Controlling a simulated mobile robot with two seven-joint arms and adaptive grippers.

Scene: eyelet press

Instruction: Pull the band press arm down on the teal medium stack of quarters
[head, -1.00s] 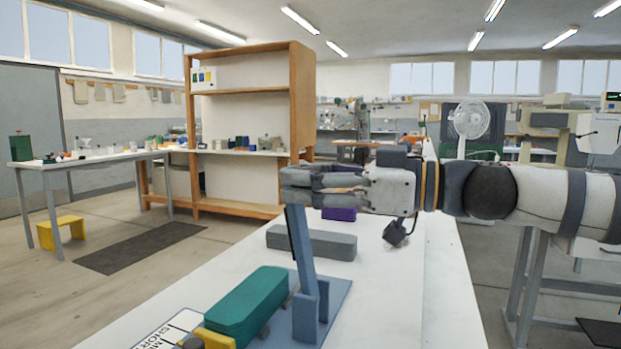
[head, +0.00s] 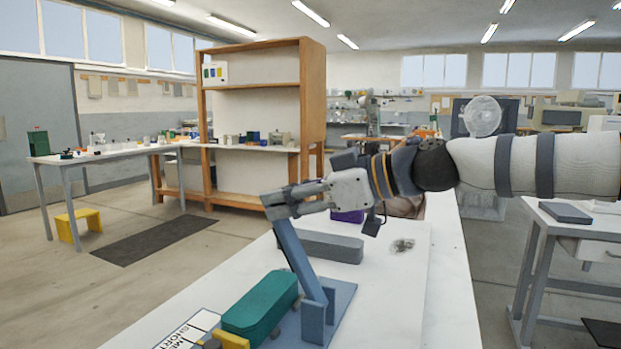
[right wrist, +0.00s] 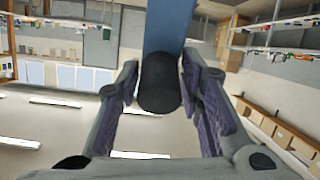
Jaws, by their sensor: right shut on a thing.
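The band press has a blue lever arm (head: 297,252) that rises from a blue upright bracket (head: 318,318) on a flat blue base. The lever leans left, above the teal medium stack (head: 262,306), which lies beside the bracket; a clear gap separates them. My right gripper (head: 273,204) is shut on the lever's top end. In the right wrist view, the fingers close around the lever's dark round grip (right wrist: 160,82), with the blue lever (right wrist: 168,25) beyond it. My left gripper is not in view.
A grey block (head: 325,246) and a purple item (head: 347,216) lie on the white bench (head: 400,310) behind the press. A lettered card (head: 187,332) and a yellow piece (head: 232,341) sit at the front left. The bench right of the press is clear.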

